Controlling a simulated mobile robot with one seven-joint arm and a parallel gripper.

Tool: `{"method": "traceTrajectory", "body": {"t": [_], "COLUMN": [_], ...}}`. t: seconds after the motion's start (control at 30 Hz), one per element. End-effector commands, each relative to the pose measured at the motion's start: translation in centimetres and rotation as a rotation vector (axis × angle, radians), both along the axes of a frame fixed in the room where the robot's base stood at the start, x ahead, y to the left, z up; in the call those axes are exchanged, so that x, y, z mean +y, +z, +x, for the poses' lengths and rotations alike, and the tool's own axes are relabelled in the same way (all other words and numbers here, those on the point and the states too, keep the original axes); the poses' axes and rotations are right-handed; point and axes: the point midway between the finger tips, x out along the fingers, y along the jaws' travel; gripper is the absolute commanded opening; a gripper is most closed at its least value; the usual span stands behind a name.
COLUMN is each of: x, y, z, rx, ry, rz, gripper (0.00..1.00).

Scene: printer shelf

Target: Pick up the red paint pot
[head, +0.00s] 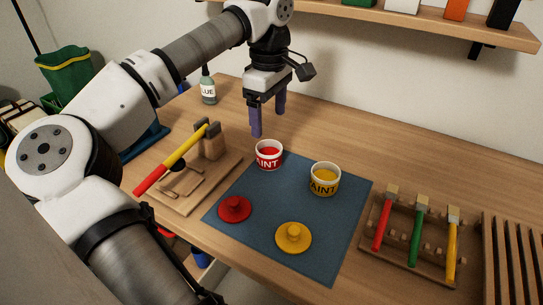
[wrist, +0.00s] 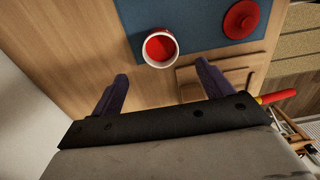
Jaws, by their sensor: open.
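The red paint pot (head: 268,155) is a small white open pot with a red "PAINT" label and red paint inside. It stands upright near the back left edge of a blue mat (head: 290,212). My gripper (head: 268,118) is open and empty above the table, behind the pot and apart from it. In the wrist view the pot (wrist: 160,48) lies ahead of and beyond the open fingers (wrist: 162,85). The red lid (head: 235,208) lies on the mat in front of the pot and also shows in the wrist view (wrist: 241,19).
A yellow paint pot (head: 325,179) and yellow lid (head: 293,237) are on the mat. A wooden holder with a red-and-yellow handled tool (head: 171,158) stands left. A brush rack (head: 414,238) is right. A glue bottle (head: 208,90) stands behind; a shelf (head: 420,22) hangs above.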

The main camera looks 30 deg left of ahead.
Motion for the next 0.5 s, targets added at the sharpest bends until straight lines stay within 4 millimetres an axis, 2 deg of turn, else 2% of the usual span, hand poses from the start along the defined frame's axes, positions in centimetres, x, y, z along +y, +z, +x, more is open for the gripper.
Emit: {"method": "traceTrajectory", "body": {"t": [0.03, 0.2, 0.5], "x": [0.0, 0.0, -0.1], "y": [-1.1, -3.7, -5.6], "z": [-0.1, 0.0, -0.1], "rx": [0.003, 0.0, 0.0], "ry": [-0.001, -0.001, -0.001], "rz": [-0.002, -0.003, -0.004], "gripper": [0.79, 0.79, 0.79]}}
